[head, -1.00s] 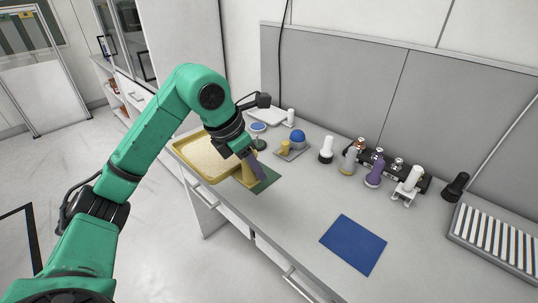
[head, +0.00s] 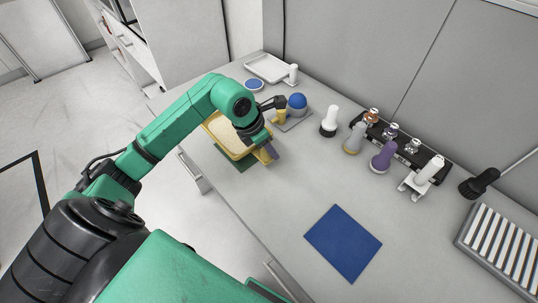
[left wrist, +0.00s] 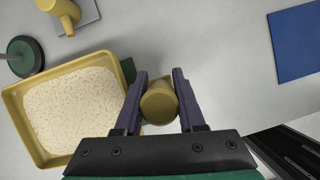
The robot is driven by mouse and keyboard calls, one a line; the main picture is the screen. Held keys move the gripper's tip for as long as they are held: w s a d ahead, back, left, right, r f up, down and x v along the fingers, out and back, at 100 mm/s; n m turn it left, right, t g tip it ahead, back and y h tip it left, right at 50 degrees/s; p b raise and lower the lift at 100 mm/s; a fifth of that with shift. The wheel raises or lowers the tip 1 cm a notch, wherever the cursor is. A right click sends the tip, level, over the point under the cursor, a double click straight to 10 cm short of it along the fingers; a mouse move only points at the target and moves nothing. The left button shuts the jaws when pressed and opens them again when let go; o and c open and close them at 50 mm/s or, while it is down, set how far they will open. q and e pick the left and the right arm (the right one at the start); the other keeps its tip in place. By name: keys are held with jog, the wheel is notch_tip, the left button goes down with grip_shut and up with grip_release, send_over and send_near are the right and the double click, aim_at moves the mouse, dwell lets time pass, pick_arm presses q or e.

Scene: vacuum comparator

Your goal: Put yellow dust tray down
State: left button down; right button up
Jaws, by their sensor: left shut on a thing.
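The yellow dust tray (head: 219,145) holds pale speckled dust and lies at the left edge of the bench, partly over a green mat (head: 232,164). It also shows in the left wrist view (left wrist: 20,128). My left gripper (head: 268,152) is at the tray's right side. In the left wrist view its purple fingers are shut on the tray's round yellow handle (left wrist: 160,103). I cannot tell whether the tray's underside touches the mat or bench. My right gripper is not in view.
A blue-topped item (head: 297,101) and a yellow piece (head: 279,116) stand just behind the gripper. A white tray (head: 268,68) is at the back. Several bottles line the wall side. A blue mat (head: 343,243) lies on the clear front bench.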

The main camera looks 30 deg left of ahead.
aim_at(269, 159)
pick_arm(q)
notch_tip(269, 159, down, 4)
jog(key=shift+s+r, duration=0.1)
jog(key=shift+s, duration=0.05)
jog(key=shift+f, duration=0.5)
jog(key=c, duration=0.5)
grip_release()
jog(key=shift+r, duration=0.1)
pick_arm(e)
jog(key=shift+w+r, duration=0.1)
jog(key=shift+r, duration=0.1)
pick_arm(q)
jog(key=shift+r, duration=0.15)
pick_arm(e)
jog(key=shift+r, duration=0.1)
pick_arm(q)
jog(key=shift+r, duration=0.15)
jog(key=b+v, duration=0.1)
jog(key=v, duration=1)
jog(key=shift+r, duration=0.3)
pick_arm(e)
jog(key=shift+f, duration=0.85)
